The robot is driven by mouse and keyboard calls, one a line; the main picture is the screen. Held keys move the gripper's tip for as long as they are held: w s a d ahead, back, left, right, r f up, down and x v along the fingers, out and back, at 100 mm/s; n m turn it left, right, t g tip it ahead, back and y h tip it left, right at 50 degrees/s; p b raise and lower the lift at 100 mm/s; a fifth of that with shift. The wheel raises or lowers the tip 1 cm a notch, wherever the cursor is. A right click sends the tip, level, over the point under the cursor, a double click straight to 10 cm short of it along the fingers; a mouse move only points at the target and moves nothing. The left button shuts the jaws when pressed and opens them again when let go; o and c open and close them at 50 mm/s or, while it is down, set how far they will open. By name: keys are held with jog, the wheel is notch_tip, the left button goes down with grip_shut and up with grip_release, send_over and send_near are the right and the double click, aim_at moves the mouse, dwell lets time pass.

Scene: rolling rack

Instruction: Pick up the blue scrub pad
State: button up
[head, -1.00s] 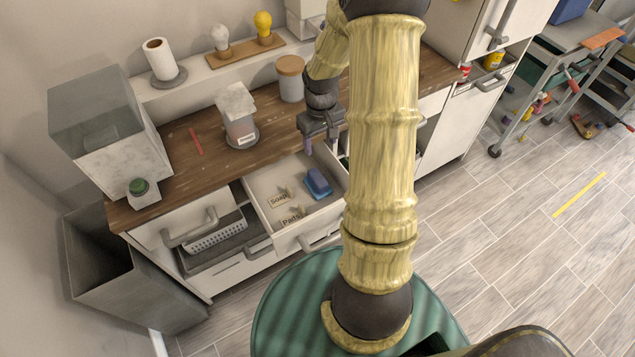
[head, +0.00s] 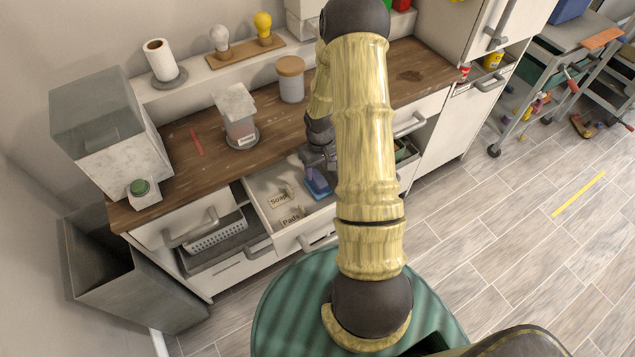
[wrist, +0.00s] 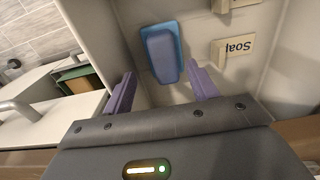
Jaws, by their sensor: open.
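The blue scrub pad (head: 317,183) lies in the open drawer, near its right side. In the wrist view the blue pad (wrist: 162,54) has a lighter blue rim and sits just beyond and between my two purple fingertips. My gripper (wrist: 160,85) is open and empty, with the drawer's side wall close to one finger. In the head view my gripper (head: 318,170) is down at the drawer, partly hidden by my arm. It is beside the pad, and I cannot tell whether a finger touches it.
The open drawer (head: 262,187) also holds labels reading Soap (head: 279,201) and Pads (head: 291,217). The wooden counter (head: 178,160) is above it. A canister (head: 291,80) stands on the counter.

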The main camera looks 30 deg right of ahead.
aim_at(318, 177)
jog(key=shift+a+f, duration=0.15)
jog(key=shift+f, duration=0.4)
jog(key=shift+w+a+f+p, duration=0.15)
jog(key=shift+f+p, duration=0.35)
jog(key=shift+f, duration=1.55)
jog(key=c, duration=1.1)
